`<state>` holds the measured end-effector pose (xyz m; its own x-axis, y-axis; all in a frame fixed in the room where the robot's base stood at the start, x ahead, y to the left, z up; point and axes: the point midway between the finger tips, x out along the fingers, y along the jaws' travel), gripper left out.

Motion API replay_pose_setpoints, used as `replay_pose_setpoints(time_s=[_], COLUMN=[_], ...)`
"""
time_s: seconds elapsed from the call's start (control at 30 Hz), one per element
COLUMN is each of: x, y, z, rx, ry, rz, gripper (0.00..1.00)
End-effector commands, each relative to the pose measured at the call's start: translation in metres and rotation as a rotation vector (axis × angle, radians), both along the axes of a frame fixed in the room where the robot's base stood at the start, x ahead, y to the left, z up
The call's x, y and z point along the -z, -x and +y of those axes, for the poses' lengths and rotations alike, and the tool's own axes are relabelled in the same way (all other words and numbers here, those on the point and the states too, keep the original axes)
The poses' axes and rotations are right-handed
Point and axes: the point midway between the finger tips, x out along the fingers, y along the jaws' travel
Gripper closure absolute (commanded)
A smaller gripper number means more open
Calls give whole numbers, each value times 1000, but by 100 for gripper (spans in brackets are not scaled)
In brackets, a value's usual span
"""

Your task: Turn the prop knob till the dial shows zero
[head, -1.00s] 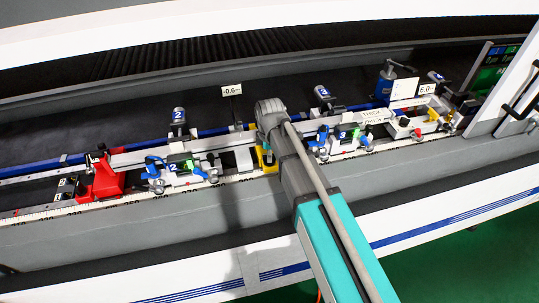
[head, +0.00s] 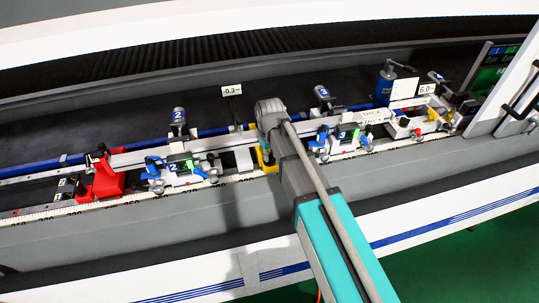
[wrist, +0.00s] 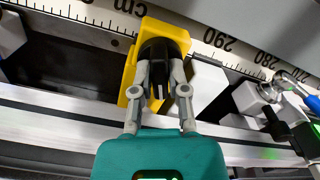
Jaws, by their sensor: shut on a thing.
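The prop is a yellow block (wrist: 128,77) with a black knob (wrist: 161,50) on it, seen in the wrist view beside the scale. My gripper (wrist: 159,92) is shut on the black knob, one grey finger on each side. In the head view the yellow prop (head: 264,160) is mostly hidden behind my arm. The dial display (head: 232,90) stands on a thin post behind the rail and seems to read -0.3.
Blue-and-white clamps stand left (head: 180,173) and right (head: 341,138) of my arm. A red stop (head: 101,180) is at the far left. A ruler (wrist: 235,47) runs along the rail. A second display (head: 426,88) reads 6.0.

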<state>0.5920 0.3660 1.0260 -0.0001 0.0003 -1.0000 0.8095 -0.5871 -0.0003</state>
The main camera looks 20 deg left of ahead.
Motion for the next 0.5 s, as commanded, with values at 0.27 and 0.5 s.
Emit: replay_pose_setpoints(time_s=[0.27, 0.5], x=[0, 0], y=[0, 0], z=[-1, -1], rx=[263, 492], ry=[2, 2], rz=[-1, -1], gripper=[100, 100])
